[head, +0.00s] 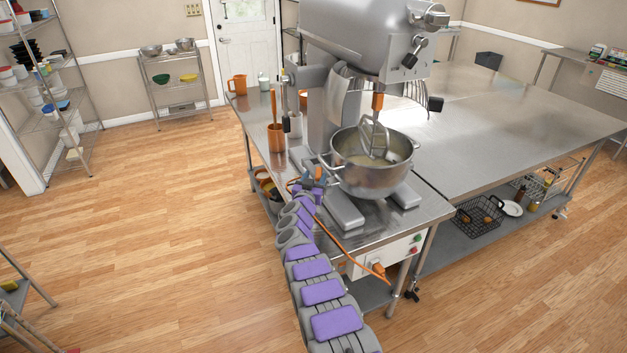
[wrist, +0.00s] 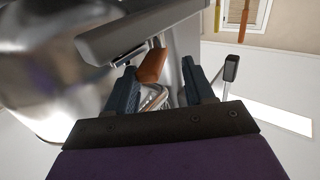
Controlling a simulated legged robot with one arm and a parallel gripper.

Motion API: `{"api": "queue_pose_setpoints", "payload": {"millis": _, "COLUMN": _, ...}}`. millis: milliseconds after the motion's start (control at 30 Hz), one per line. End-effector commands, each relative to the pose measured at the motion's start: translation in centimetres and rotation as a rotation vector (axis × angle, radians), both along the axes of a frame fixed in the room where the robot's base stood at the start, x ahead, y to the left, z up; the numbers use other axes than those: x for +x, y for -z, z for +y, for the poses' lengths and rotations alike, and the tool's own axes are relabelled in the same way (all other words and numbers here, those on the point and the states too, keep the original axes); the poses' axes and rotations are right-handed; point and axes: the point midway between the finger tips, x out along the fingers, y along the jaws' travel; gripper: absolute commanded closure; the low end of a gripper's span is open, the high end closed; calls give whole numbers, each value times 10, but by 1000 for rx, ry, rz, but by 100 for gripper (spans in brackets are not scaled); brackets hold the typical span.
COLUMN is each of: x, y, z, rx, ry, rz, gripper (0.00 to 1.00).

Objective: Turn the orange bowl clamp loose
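The orange bowl clamp (wrist: 152,66) shows in the wrist view as a short orange handle beside the shiny bowl. My gripper (wrist: 159,70) is open, with one dark finger on each side of the clamp. The clamp appears between or just beyond the fingertips; I see no clear contact. In the head view my gripper (head: 318,178) is at the left side of the steel mixing bowl (head: 372,180), low by its rim bracket. The clamp is mostly hidden there by my gripper. The bowl holds pale contents and sits under the grey mixer (head: 360,35).
The mixer stands on a steel table (head: 500,120). An orange utensil pot (head: 276,138) and an orange jug (head: 237,84) stand at its left edge. An orange cable (head: 345,240) hangs at the front near a control box (head: 395,255).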

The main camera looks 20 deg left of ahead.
Motion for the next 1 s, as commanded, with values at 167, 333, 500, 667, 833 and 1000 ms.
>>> {"api": "queue_pose_setpoints", "payload": {"millis": 167, "x": -1, "y": -1, "z": 0, "rx": 0, "ry": 0, "rz": -1, "gripper": 49}}
{"api": "queue_pose_setpoints", "payload": {"millis": 333, "x": -6, "y": 1, "z": -1, "rx": -5, "ry": 3, "rz": 3, "gripper": 49}}
{"api": "queue_pose_setpoints", "payload": {"millis": 500, "x": -16, "y": 1, "z": -2, "rx": -7, "ry": 3, "rz": 5, "gripper": 49}}
{"api": "queue_pose_setpoints", "payload": {"millis": 667, "x": -27, "y": 1, "z": -6, "rx": -5, "ry": 2, "rz": 4, "gripper": 49}}
{"api": "queue_pose_setpoints", "payload": {"millis": 833, "x": -41, "y": 1, "z": -7, "rx": -2, "ry": -1, "rz": 7, "gripper": 49}}
{"api": "queue_pose_setpoints", "payload": {"millis": 1000, "x": -56, "y": 2, "z": -11, "rx": -3, "ry": -1, "rz": 6, "gripper": 49}}
